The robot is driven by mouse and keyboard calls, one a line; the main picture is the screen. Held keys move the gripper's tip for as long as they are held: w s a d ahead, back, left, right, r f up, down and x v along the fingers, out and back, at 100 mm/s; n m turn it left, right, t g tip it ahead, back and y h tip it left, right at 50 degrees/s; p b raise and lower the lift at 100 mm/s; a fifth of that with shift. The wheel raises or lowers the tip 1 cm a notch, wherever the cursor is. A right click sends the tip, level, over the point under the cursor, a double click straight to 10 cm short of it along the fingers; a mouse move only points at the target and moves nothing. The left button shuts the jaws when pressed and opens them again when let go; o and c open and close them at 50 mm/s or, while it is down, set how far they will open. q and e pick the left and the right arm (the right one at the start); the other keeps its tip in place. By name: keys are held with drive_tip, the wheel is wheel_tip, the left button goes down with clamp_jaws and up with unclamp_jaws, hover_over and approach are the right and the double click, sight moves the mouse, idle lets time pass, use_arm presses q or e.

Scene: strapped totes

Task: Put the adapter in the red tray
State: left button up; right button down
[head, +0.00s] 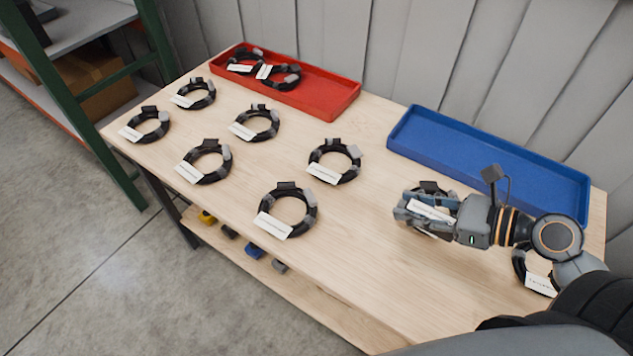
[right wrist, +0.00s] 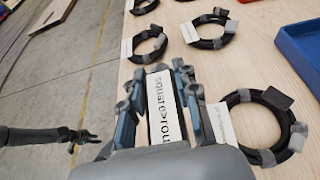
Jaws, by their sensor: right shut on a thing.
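The red tray (head: 325,92) stands at the back left of the table with two black coiled cables in its left part. My right gripper (head: 405,210) is shut on a black coiled adapter (head: 429,187) with a white label, over the right part of the table. In the right wrist view its label (right wrist: 163,105) reads "square>rou…", the rest hidden, between the fingers of the right gripper (right wrist: 160,85). Most of this coil is hidden. A small dark gripper, my left one (right wrist: 85,138), shows at the left of the right wrist view, its jaws too small to judge.
Several similar labelled coils lie on the table, such as one at the front (head: 288,187) and one at middle (head: 345,176). An empty blue tray (head: 490,150) stands at the back right. The red tray's right half is free. A grey wall rises behind.

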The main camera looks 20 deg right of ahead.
drive_tip(key=shift+d, duration=0.15)
drive_tip(key=w+a+f, duration=0.3)
drive_tip(key=w, duration=0.5)
drive_tip(key=b, duration=0.1)
hover_over(356, 207)
drive_tip(key=f, duration=0.3)
drive_tip(key=s+f, duration=0.1)
drive_tip(key=f, duration=0.1)
drive_tip(key=shift+d+f, duration=0.15)
drive_tip(key=shift+d, duration=0.05)
drive_tip(key=shift+w+f, duration=0.2)
drive_tip(key=f, duration=0.1)
drive_tip(key=f+b, duration=0.1)
drive_tip(key=f, duration=0.1)
drive_tip(key=shift+w+a+f, duration=0.15)
drive_tip(key=shift+w+a, duration=0.05)
drive_tip(key=shift+w, duration=0.15)
use_arm(q)
drive_tip(key=shift+s+d+f, duration=0.1)
drive_tip(key=shift+s+f, duration=0.1)
drive_tip(key=shift+f, duration=0.3)
drive_tip(key=shift+s+d+f, duration=0.1)
drive_tip(key=shift+s+f, duration=0.05)
drive_tip(key=shift+f, duration=0.35)
use_arm(e)
drive_tip(key=shift+f, duration=0.35)
drive_tip(key=c, duration=1)
unclamp_jaws()
drive_tip(key=shift+f, duration=0.1)
